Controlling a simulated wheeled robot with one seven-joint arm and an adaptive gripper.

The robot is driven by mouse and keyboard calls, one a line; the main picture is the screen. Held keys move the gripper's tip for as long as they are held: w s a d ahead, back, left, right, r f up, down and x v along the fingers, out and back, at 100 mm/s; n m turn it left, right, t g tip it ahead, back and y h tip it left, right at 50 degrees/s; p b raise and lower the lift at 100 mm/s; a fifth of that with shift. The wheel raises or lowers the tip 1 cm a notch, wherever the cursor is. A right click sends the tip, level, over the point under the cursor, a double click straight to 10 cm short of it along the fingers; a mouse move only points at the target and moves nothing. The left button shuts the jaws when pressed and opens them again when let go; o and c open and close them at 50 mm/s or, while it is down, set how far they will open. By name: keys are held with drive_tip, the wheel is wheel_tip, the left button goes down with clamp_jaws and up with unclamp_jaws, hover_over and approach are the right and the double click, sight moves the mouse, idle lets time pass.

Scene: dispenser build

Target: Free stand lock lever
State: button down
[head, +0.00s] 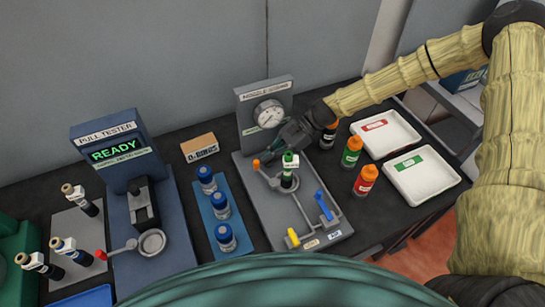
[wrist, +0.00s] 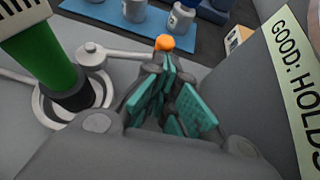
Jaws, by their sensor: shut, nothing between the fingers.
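The nozzle stand (head: 243,182) is a grey plate with a round pressure gauge (head: 268,114) on its back panel. A green-topped black nozzle (head: 289,171) stands upright in its ring; it also shows in the wrist view (wrist: 45,60). The lock lever is a grey arm (wrist: 125,55) running from a pivot beside the ring to an orange knob (wrist: 164,43); the knob shows left of the ring in the head view (head: 256,163). My gripper (wrist: 165,78) is shut and empty, its fingertips close beside the knob. I cannot tell whether they touch it.
On the stand's front are a blue lever (head: 322,203) and a yellow lever (head: 293,236). Blue-capped jars (head: 221,206) stand left. The pull tester (head: 108,150) reads READY.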

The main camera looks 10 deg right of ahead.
sight(258, 160)
drive_tip(key=shift+a, duration=0.25)
drive_tip(key=shift+s+a+b, duration=0.15)
drive_tip(key=shift+a+b, duration=0.65)
drive_tip(key=shift+a, duration=0.35)
drive_tip(key=shift+s+a+b, duration=0.2)
drive_tip(key=shift+a, duration=0.3)
drive_tip(key=shift+s+a+b, duration=0.15)
drive_tip(key=shift+s+a, duration=0.05)
drive_tip(key=shift+a, duration=0.35)
drive_tip(key=v, duration=1.2)
